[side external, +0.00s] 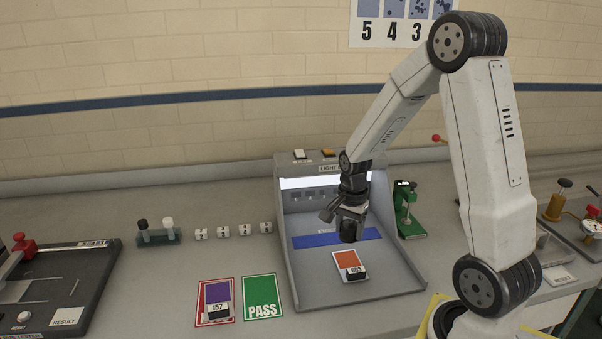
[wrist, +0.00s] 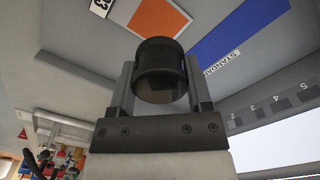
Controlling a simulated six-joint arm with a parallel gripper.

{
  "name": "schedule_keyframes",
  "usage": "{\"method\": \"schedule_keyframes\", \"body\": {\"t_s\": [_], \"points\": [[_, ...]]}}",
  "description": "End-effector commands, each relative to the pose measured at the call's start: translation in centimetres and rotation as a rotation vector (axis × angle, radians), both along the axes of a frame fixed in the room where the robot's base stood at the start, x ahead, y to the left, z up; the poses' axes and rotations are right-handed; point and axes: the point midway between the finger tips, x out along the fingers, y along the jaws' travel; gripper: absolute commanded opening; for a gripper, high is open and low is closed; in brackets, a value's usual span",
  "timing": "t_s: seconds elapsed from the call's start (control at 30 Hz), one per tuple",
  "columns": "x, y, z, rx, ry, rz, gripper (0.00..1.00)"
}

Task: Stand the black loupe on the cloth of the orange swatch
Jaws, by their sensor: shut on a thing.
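My gripper (wrist: 159,92) is shut on the black loupe (wrist: 160,65), a short dark cylinder held between the two fingers. In the side external view the loupe (side external: 349,231) hangs below my gripper (side external: 345,213), inside the light box. The orange swatch (side external: 347,259) lies on the light box floor, a white card with an orange cloth patch and a label reading 603. The loupe is above the floor, close to the swatch's far edge in the picture. In the wrist view the orange cloth (wrist: 160,17) shows beyond the loupe, which hides part of the card's edge.
The grey light box (side external: 283,232) has side walls, and a blue strip (side external: 310,240) lies behind the swatch. A green stand (side external: 407,210) is on its right. A purple swatch (side external: 217,293) lies on the red card, beside the green PASS card (side external: 262,296). Small numbered blocks (side external: 223,231) stand left.

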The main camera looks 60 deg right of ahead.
Motion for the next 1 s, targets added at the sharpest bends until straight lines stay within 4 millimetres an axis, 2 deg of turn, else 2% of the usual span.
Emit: {"method": "schedule_keyframes", "body": {"t_s": [1.0], "points": [[0.0, 0.0, -6.1, 0.001, 0.002, 0.000, 0.06]]}}
